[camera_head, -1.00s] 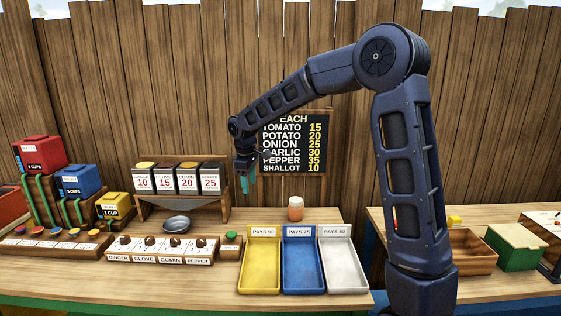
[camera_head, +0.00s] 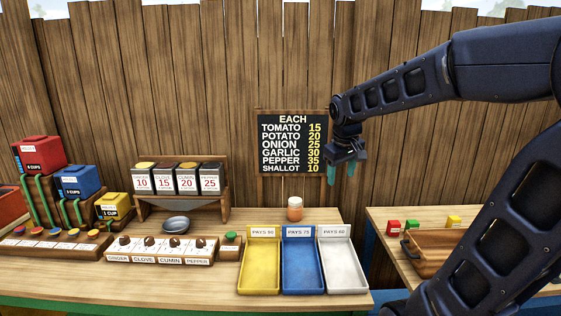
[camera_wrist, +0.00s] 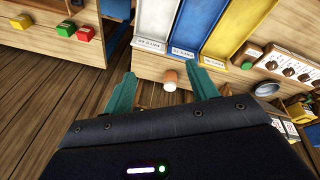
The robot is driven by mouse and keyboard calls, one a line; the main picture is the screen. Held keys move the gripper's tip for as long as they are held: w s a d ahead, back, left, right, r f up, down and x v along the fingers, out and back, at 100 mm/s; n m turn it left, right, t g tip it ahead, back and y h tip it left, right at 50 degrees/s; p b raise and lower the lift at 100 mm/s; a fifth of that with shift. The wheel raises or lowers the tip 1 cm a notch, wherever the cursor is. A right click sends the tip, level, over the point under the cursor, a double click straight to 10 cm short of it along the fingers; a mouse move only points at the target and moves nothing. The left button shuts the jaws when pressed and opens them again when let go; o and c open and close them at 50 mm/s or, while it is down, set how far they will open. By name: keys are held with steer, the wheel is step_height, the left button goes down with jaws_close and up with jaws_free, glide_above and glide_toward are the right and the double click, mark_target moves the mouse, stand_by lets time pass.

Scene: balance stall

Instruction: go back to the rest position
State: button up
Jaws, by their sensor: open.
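My gripper (camera_head: 342,170) is in the air in front of the price board, above the back edge of the stall table. It points downward, with its teal fingers apart and nothing between them. In the wrist view my gripper (camera_wrist: 160,90) also shows open and empty. An orange jar with a pale lid (camera_head: 295,210) stands on the table behind the trays, below and left of my gripper and apart from it. The jar also shows in the wrist view (camera_wrist: 169,82), beyond the fingers.
Yellow (camera_head: 259,273), blue (camera_head: 302,273) and white (camera_head: 342,270) trays stand at the front. The price board (camera_head: 291,145) hangs by the fence. A grey bowl (camera_head: 176,224), spice rack (camera_head: 181,198) and cup boxes are left. A wooden tray (camera_head: 436,262) and small blocks stand on the right table.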

steer(key=s+d+f+m+t, duration=0.1)
steer(key=s+d+f+m, duration=0.2)
steer(key=s+d, duration=0.7)
steer(key=shift+s+m+y, duration=0.3)
steer(key=shift+s+m, duration=1)
steer(key=shift+s, duration=0.1)
